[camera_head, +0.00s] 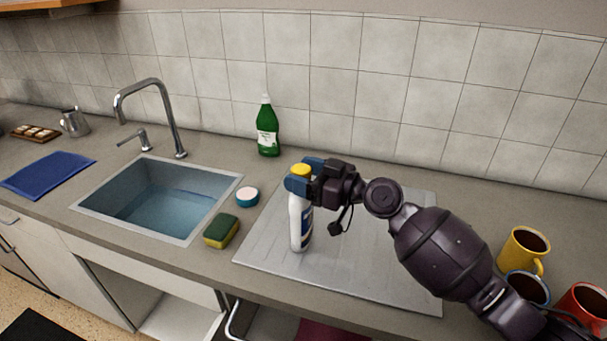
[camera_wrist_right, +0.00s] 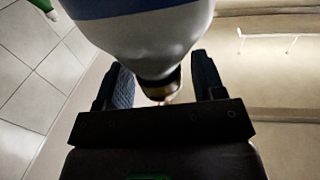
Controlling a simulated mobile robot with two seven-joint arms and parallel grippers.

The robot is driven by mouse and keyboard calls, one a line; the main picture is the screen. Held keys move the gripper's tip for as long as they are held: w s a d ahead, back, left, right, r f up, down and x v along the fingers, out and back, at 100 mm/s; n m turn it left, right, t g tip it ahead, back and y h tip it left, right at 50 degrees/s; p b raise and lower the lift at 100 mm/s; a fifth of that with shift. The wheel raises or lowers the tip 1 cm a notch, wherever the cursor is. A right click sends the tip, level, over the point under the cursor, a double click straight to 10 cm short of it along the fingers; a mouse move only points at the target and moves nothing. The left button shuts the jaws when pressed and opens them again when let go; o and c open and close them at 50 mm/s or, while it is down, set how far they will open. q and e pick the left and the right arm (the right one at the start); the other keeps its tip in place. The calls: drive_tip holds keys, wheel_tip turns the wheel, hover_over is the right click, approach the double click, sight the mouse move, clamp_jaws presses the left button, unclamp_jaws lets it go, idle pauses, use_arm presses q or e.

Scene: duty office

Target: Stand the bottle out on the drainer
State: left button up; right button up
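A white bottle (camera_head: 297,225) with a blue label and a yellow cap stands upright on the left part of the grey ribbed drainer (camera_head: 375,275). My right gripper (camera_head: 300,180) reaches in from the right at the height of the bottle's cap and neck. In the right wrist view the fingers (camera_wrist_right: 163,85) are apart on either side of the narrow top of the bottle (camera_wrist_right: 150,35), with a gap showing at each side. The gripper looks open around it, not closed on it. My left gripper is not in view.
A sink (camera_head: 150,205) with water and a tall tap lies left of the drainer. A sponge (camera_head: 221,231) and a round tub (camera_head: 247,196) sit between them. A green bottle (camera_head: 267,130) stands by the wall. Several mugs (camera_head: 522,252) stand at the right, near my arm.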

drive_tip(key=shift+r, duration=0.1)
drive_tip(key=shift+d, duration=0.1)
drive_tip(key=b+v, duration=0.1)
drive_tip(key=v, duration=0.5)
drive_tip(key=shift+d, duration=0.1)
drive_tip(key=shift+s+d+b, duration=0.3)
drive_tip(key=shift+s+d, duration=0.05)
drive_tip(key=shift+d, duration=0.2)
